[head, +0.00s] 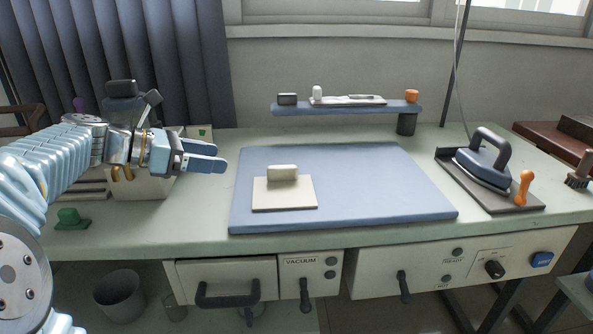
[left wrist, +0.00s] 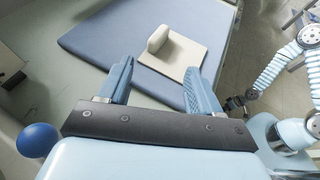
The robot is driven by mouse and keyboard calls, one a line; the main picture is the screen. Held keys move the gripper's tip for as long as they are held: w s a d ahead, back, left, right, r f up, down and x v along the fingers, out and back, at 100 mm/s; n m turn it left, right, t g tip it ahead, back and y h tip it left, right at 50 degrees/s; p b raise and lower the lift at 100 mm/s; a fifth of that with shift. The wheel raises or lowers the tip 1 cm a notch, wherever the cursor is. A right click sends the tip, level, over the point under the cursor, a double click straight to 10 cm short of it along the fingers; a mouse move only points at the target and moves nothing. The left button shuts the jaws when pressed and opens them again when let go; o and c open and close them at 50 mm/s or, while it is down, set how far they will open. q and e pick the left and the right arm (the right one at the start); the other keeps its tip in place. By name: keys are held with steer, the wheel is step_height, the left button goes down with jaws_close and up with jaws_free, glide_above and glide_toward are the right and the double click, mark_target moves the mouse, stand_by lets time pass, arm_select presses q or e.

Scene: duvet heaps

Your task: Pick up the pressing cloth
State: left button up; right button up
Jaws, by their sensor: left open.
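The pressing cloth (head: 284,194) is a cream square lying flat on the blue pad, with a pale rounded grip (head: 283,173) at its back edge. In the left wrist view the cloth (left wrist: 180,55) lies beyond the fingertips, its grip (left wrist: 158,39) on the left side. My left gripper (head: 222,158) is open and empty, in the air to the left of the blue pad. Its two fingers (left wrist: 158,65) are spread apart in the left wrist view, not touching the cloth.
The blue pad (head: 390,190) lies on a pale green table (head: 140,225), bare around the cloth. An iron (head: 482,167) on a dark tray stands at the right, with an orange object (head: 524,188) beside it. A raised blue shelf (head: 350,109) crosses the back. A green object (head: 70,218) is at left.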

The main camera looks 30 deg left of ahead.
arm_select(q)
glide_toward(271, 167)
steer(key=x, duration=0.3)
steer(key=shift+w+d+r, duration=0.1)
steer(key=shift+d, duration=0.4)
steer(key=shift+a+f+x, duration=0.15)
steer(key=shift+x, duration=1.2)
steer(key=shift+a+f+x, duration=0.1)
steer(key=shift+a+x, duration=0.05)
steer(key=shift+x, duration=1.25)
jaws_close()
steer(key=shift+r, duration=0.15)
